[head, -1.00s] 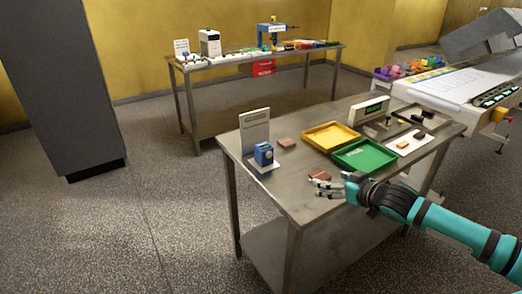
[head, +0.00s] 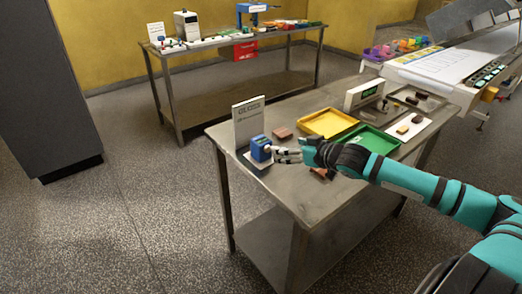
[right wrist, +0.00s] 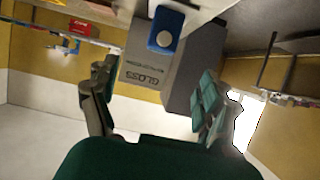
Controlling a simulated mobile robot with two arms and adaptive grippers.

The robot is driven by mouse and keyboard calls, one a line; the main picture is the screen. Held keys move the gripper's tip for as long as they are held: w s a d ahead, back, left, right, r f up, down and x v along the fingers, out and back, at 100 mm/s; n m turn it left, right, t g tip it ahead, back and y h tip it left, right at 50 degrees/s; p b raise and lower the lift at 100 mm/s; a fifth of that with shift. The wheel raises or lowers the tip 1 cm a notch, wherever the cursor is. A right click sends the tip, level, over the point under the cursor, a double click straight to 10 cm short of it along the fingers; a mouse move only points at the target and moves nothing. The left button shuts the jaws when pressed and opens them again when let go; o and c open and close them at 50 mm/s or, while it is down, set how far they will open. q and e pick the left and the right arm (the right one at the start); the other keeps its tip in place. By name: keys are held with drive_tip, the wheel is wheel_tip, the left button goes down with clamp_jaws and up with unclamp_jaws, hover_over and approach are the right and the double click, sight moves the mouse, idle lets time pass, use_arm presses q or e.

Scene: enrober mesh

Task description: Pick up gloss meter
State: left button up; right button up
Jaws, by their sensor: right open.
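The gloss meter (head: 260,148) is a small blue box with a pale round knob or dial, at the near-left corner of the steel table. It stands upright on a light plate in front of a grey sign panel (head: 248,117). My right gripper (head: 285,155) is open and empty just right of the meter, fingers pointing left toward it. In the right wrist view, which is upside down, the blue meter (right wrist: 168,30) shows ahead between the open fingers (right wrist: 158,72), with the sign lettered GLOSS beside it. I cannot tell whether any finger touches it. My left gripper is out of view.
A brown block (head: 282,132) lies behind the meter; another (head: 321,172) is partly under my arm. A yellow tray (head: 326,123) and a green tray (head: 377,140) are farther right. A white display unit (head: 364,93) stands behind. The near-left table edge (head: 290,212) is close.

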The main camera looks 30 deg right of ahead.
sight(263, 141)
drive_tip(key=p+x, duration=0.1)
drive_tip(key=x, duration=0.5)
drive_tip(key=shift+w, duration=0.45)
drive_tip(key=shift+w+a+f, duration=0.1)
drive_tip(key=shift+w+f, duration=0.15)
drive_tip(key=shift+w, duration=0.45)
drive_tip(key=p+x, duration=0.1)
drive_tip(key=x, duration=0.3)
drive_tip(key=shift+w+a, duration=0.15)
drive_tip(key=shift+w, duration=0.2)
drive_tip(key=shift+s, duration=0.1)
drive_tip(key=shift+c, duration=0.7)
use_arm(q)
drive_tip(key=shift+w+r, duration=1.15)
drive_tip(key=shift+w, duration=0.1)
use_arm(e)
drive_tip(key=shift+r, duration=0.1)
drive_tip(key=c, duration=1.3)
